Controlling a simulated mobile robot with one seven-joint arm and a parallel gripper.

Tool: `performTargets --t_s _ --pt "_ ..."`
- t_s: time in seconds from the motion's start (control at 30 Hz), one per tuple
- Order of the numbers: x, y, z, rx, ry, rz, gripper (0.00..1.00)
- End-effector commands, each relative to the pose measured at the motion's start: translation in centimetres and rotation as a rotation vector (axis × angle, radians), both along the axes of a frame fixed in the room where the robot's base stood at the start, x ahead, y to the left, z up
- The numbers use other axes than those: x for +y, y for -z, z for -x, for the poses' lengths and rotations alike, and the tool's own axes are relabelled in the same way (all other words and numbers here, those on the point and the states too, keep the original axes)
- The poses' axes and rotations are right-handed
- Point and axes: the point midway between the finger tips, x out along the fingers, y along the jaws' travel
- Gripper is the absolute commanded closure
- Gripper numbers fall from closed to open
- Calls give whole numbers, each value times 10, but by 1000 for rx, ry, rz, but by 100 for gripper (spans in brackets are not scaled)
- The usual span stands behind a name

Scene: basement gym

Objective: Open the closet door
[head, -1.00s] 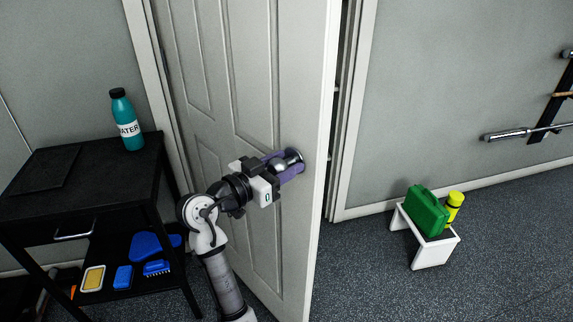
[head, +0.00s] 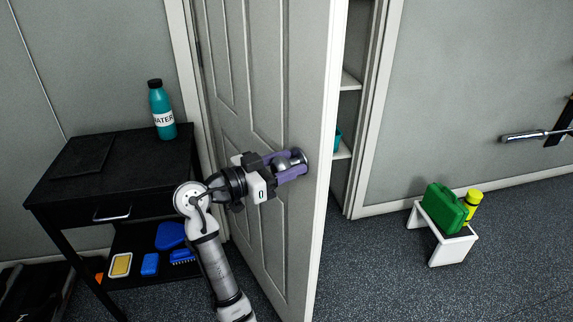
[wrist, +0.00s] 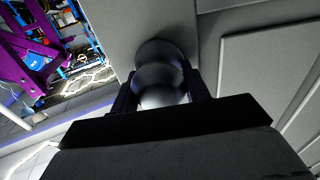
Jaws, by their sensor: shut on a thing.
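The closet door (head: 268,95) is white and panelled, and stands partly open, hinged on its left side. Its round metal knob (head: 299,160) is near the door's right edge. My gripper (head: 291,166) has its purple fingers shut on the knob, one on each side. In the wrist view the knob (wrist: 160,80) sits between the two dark fingers, against the door face (wrist: 225,50). Through the gap right of the door, white closet shelves (head: 343,150) and part of a teal object (head: 337,138) show. The rest of the closet inside is hidden by the door.
A black side table (head: 120,150) with a teal water bottle (head: 162,110) stands left of the door. A small white stool (head: 455,248) with a green case (head: 445,208) and a yellow bottle (head: 473,204) stands right. The floor (head: 375,270) between door and stool is clear.

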Motion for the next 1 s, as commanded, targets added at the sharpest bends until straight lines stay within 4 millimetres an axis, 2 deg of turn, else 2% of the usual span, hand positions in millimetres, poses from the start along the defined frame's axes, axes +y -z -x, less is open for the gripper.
performTargets --t_s 0.37,0.4,0.57,0.87,1.0 --pt "0 1 0 3 3 0 95" --pt "0 1 0 3 3 0 53" --pt "0 1 0 1 2 0 34" --pt "2 0 1 0 1 0 34" --pt "13 1 9 -2 -1 0 34"
